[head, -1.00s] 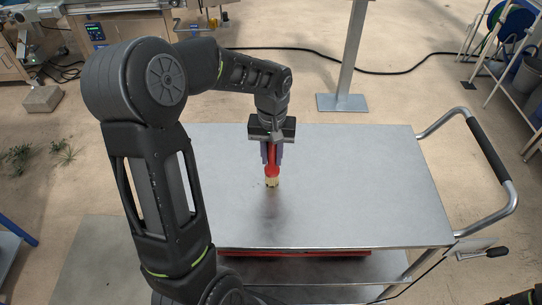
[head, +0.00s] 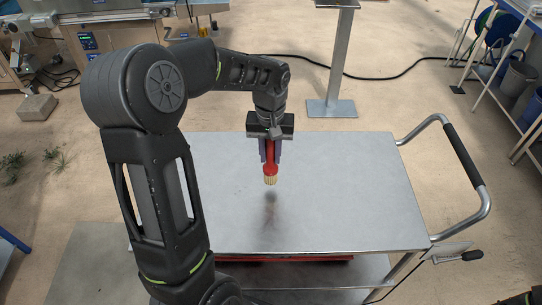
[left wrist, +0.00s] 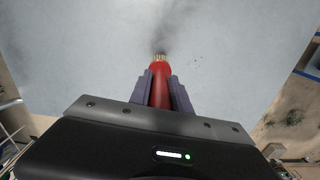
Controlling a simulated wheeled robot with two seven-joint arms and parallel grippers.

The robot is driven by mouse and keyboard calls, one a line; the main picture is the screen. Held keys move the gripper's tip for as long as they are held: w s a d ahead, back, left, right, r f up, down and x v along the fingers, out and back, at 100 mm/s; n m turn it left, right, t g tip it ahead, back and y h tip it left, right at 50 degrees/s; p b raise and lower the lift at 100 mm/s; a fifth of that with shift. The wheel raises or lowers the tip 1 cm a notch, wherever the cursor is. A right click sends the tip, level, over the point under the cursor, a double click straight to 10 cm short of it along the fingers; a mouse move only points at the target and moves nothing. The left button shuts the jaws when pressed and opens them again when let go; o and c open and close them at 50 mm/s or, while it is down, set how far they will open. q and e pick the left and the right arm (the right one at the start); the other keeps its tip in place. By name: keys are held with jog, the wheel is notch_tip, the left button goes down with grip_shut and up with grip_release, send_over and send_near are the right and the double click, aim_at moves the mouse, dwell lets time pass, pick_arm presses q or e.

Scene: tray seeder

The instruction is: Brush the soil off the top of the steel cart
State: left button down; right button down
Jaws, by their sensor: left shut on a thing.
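The steel cart's flat grey top (head: 345,190) fills the middle of the head view and most of the left wrist view (left wrist: 80,60). My left gripper (head: 270,155) is shut on a brush with a red handle (head: 270,171) and pale bristles. The brush points down, and its bristles seem a little above the top, over a dark blurred patch. In the left wrist view the brush (left wrist: 160,88) sits between the fingers of the gripper (left wrist: 162,85). A few tiny dark soil specks (left wrist: 196,61) lie right of the bristles. My right gripper is not seen.
The cart's push handle (head: 470,165) sticks out on the right. A lower shelf (head: 330,272) holds something red, mostly hidden. A metal post (head: 338,65) stands behind the cart. My left arm hides the cart's left part.

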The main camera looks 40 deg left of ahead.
pick_arm(q)
jog(key=shift+r+p, duration=1.1)
jog(key=shift+r, duration=0.8)
